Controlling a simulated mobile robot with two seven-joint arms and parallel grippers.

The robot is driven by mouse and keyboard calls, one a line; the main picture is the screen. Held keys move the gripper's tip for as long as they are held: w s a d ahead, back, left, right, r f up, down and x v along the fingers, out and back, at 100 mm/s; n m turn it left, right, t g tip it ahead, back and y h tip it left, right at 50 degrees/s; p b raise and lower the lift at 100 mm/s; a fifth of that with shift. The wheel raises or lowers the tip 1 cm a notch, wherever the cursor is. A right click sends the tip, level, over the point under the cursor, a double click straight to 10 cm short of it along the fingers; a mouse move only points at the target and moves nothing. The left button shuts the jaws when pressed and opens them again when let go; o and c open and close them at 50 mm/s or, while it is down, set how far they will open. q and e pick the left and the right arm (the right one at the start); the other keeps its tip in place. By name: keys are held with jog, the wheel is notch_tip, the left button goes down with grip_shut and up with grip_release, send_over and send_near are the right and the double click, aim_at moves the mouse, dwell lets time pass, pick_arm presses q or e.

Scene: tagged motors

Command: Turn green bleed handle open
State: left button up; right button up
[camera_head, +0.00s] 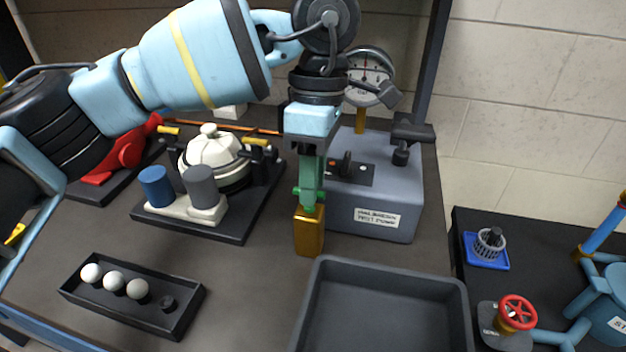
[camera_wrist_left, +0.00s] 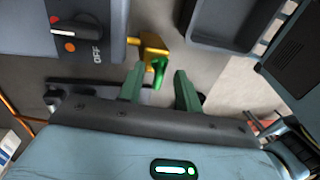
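The green bleed handle (camera_wrist_left: 158,72) sits on a brass valve block (camera_wrist_left: 152,46) in the left wrist view. In the head view the brass block (camera_head: 309,232) shows at the front left of the grey pump box (camera_head: 375,215), just below my gripper. My left gripper (camera_head: 309,180) points down over it. In the left wrist view its two green fingers (camera_wrist_left: 160,84) stand apart. The handle is between them, closer to the left finger; I cannot tell whether it touches. In the head view the fingers mostly hide the handle. My right gripper is not in view.
The pump box has a black knob marked OFF (camera_wrist_left: 72,28) and a round gauge (camera_head: 372,68) behind. An empty grey tray (camera_head: 385,268) lies in front. A white domed device (camera_head: 212,152) and a black tray with white balls (camera_head: 180,325) are to the left.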

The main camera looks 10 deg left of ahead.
pick_arm(q)
jog(key=shift+s+f, duration=0.1)
jog(key=shift+f, duration=0.4)
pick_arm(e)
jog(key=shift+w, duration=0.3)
pick_arm(q)
grip_shut()
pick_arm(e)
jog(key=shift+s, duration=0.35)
